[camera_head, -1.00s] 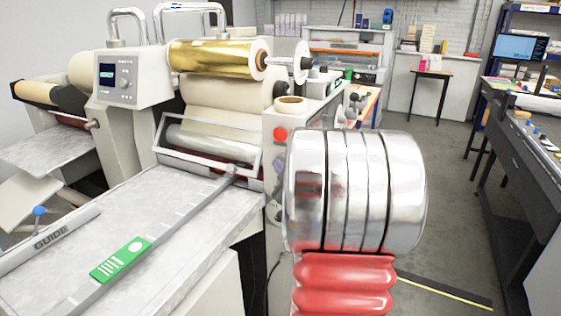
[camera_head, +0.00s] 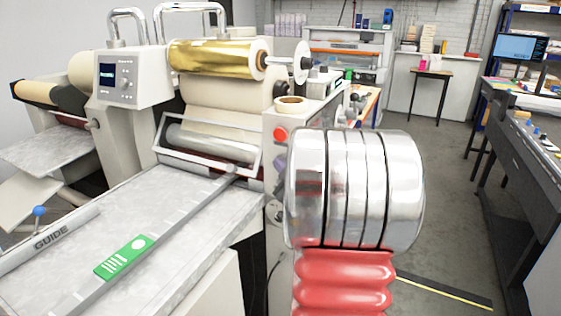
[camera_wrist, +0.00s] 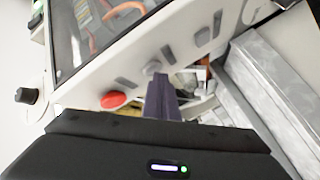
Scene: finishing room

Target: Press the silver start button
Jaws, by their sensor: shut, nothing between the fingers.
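The cream machine's side panel (camera_wrist: 135,62) fills the middle of the wrist view. It carries a round red button (camera_wrist: 113,101) and several grey fittings, one a rounded grey piece (camera_wrist: 202,37). I cannot tell for sure which fitting is the silver start button. My gripper (camera_wrist: 160,80) is shut and empty, its dark fingers pointing at the panel beside the red button. I cannot tell whether the tips touch the panel. In the head view the red button (camera_head: 280,134) shows, but my silver and red arm hides much of the panel.
The foil laminating machine has a gold roll (camera_head: 212,59) and a feed table (camera_head: 165,215) with a green label (camera_head: 124,257). A tape roll (camera_head: 291,104) lies on top of the side housing. A dark bench (camera_head: 520,150) stands at right.

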